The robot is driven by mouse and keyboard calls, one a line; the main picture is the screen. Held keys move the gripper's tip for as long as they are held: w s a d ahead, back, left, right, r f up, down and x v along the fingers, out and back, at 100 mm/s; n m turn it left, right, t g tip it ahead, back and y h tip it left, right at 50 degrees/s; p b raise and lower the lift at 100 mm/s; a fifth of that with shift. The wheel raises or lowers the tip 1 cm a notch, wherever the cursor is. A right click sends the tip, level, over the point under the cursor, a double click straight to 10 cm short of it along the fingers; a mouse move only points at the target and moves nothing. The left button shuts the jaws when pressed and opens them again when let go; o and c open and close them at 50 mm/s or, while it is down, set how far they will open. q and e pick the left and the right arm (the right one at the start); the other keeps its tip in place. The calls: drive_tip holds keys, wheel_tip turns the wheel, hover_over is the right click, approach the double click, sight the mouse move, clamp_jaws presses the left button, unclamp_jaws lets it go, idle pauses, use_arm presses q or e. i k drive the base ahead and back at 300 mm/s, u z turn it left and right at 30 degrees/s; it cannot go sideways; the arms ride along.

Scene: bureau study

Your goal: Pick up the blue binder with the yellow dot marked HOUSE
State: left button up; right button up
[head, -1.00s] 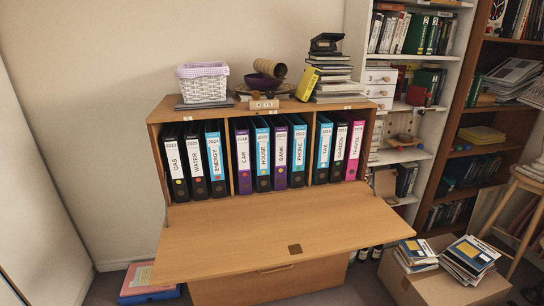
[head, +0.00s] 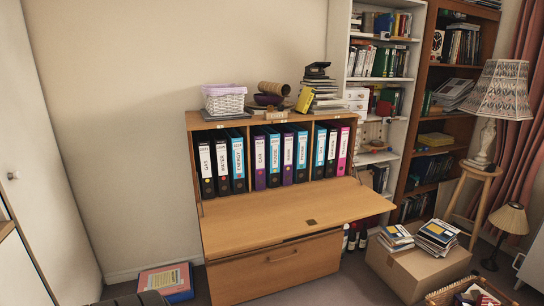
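The blue HOUSE binder (head: 274,158) stands upright in the middle compartment of the open wooden bureau (head: 262,232). Its white label faces me, and its dot is too small to make out clearly now. The purple CAR binder (head: 259,160) is to its left and the purple BANK binder (head: 287,158) to its right, both close against it. The blue PHONE binder (head: 301,153) stands at the right end of that compartment.
The bureau's lowered flap is bare in front of the binders. A cardboard box (head: 408,272) with books stands on the floor to the right, near a stool with a lamp (head: 497,90). A red-and-blue stack (head: 166,283) lies at the left. A wicker basket (head: 225,101) stands on top.

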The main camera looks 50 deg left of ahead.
sight(272, 137)
drive_tip(key=z, duration=0.3)
drive_tip(key=i, duration=1.9)
drive_tip(key=u, duration=1.25)
drive_tip(key=i, duration=0.7)
drive_tip(key=u, duration=0.8)
